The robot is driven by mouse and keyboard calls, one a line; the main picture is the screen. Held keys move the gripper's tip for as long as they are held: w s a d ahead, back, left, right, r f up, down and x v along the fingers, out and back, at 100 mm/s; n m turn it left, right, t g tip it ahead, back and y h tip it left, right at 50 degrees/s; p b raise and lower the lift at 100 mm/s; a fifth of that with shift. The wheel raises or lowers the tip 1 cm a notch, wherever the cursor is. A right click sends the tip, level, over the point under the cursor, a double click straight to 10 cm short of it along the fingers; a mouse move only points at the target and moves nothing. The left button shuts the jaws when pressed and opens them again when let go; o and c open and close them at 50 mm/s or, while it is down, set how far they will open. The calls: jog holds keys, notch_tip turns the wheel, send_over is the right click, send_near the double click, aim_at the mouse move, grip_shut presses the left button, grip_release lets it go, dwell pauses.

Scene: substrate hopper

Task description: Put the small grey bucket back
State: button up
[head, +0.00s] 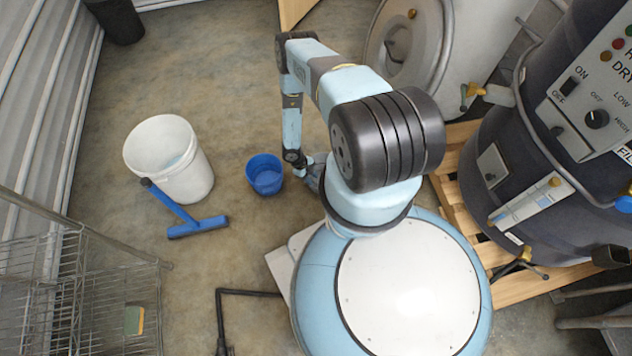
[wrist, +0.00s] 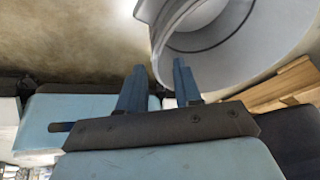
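A grey, round, open-mouthed vessel (wrist: 215,60), which looks like the small grey bucket, fills the upper right of the wrist view, cut off by the top edge. My gripper (wrist: 158,63) shows there with two blue fingers apart; the right finger overlaps the vessel's lower edge. I cannot tell whether they touch. In the head view my gripper (head: 304,164) is low near the floor, right of a small blue bucket (head: 265,174). A grey-blue shape (head: 314,181) beside it is mostly hidden by my arm, and may be the grey bucket.
A large white bucket (head: 185,178) stands at left with a blue squeegee (head: 195,225) against it. A wire rack (head: 100,295) is at lower left. A dark hopper (head: 540,150) stands on a wooden pallet (head: 450,150) at right.

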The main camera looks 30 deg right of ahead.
jog(key=v, duration=0.7)
jog(key=shift+r, duration=0.1)
